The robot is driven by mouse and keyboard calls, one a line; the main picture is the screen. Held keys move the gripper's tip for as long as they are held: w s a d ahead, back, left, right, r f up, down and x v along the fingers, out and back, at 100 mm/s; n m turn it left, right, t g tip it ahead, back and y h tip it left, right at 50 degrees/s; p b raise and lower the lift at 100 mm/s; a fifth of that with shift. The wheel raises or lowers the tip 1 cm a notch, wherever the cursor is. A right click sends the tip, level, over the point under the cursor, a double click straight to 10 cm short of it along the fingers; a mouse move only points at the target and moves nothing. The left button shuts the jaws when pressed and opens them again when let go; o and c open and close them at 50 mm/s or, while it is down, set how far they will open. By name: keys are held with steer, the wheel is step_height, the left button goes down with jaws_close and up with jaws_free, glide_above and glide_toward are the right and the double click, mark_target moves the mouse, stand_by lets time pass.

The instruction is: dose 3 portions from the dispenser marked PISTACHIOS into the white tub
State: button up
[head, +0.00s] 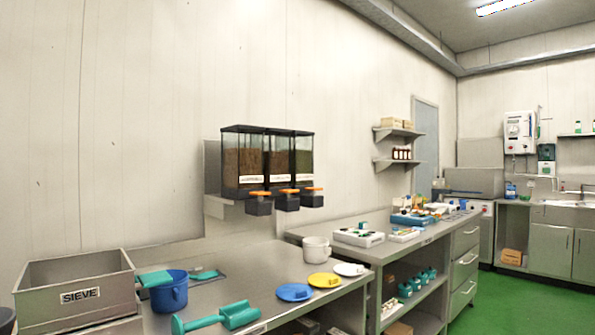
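A wall unit of three clear dispensers holds brown and greenish contents. These are the left dispenser (244,160), the middle dispenser (280,160) and the right dispenser (304,158). Each has an orange part over a dark outlet below. Their white labels are too small to read, so I cannot tell which is marked PISTACHIOS. A white tub (317,249) stands upright on the steel bench, to the right of and below the dispensers; its inside is hidden. My gripper is not in view.
The near bench (255,262) holds a grey SIEVE bin (75,285), a blue jug (169,293), a teal scoop (215,318), and blue (293,292), yellow (324,280) and white (350,269) lids. Bench below the dispensers is mostly clear. Green floor (510,305) lies open at right.

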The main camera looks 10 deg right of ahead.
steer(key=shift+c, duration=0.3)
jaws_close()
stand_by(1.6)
